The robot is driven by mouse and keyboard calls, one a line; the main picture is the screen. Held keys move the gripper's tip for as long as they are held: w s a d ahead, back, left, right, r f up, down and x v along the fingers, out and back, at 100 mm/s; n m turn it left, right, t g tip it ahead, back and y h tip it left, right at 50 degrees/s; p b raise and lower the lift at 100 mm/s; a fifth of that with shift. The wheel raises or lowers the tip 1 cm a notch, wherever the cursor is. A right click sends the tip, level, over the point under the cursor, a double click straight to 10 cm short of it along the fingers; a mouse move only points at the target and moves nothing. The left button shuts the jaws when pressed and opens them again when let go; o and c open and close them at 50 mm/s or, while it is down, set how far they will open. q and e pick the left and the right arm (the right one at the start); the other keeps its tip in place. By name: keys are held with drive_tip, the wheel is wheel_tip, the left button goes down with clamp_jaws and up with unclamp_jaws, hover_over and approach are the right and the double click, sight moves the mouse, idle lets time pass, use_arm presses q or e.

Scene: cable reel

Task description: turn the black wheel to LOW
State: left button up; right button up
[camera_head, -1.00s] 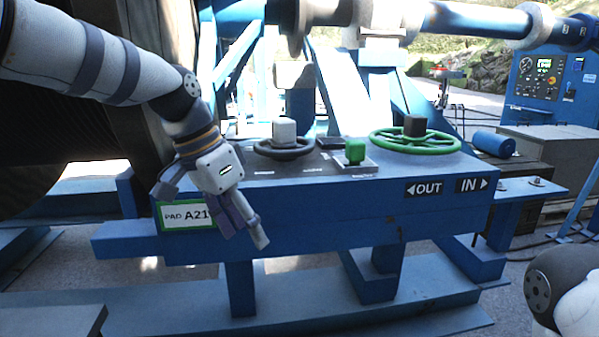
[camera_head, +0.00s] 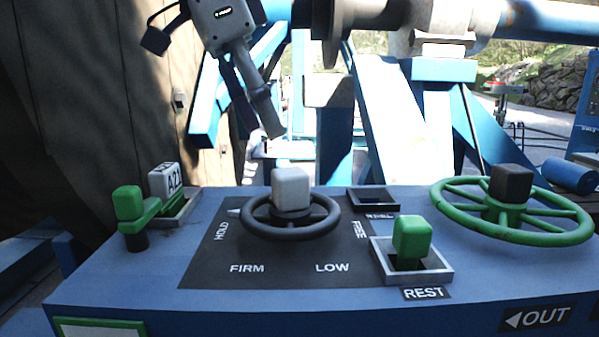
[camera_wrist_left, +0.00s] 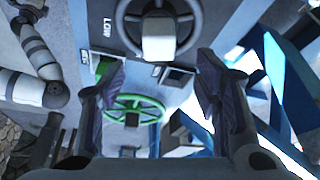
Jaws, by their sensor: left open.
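The black wheel (camera_head: 290,232) lies flat on the console, with a pale grey square knob (camera_head: 291,187) standing up from it. Around it a dark plate reads HOLD, FIRM, LOW (camera_head: 332,268) and FREE. A small white pointer (camera_head: 234,212) shows at the wheel's left edge, by HOLD. My left gripper (camera_head: 258,112) is above and behind the wheel, apart from it. In the left wrist view the gripper (camera_wrist_left: 160,78) is open and empty, fingers spread; the wheel (camera_wrist_left: 197,30) and knob (camera_wrist_left: 159,42) show beyond the fingertips. My right gripper is not in view.
A green wheel (camera_head: 560,238) with a black knob stands at the right. A green block (camera_head: 411,238) sits in a square frame marked REST. A square recess (camera_head: 373,198) lies behind.

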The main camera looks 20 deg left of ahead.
sight(287, 171)
use_arm(q)
drive_tip(key=x, duration=1)
drive_tip(key=shift+s+f, duration=0.1)
clamp_jaws()
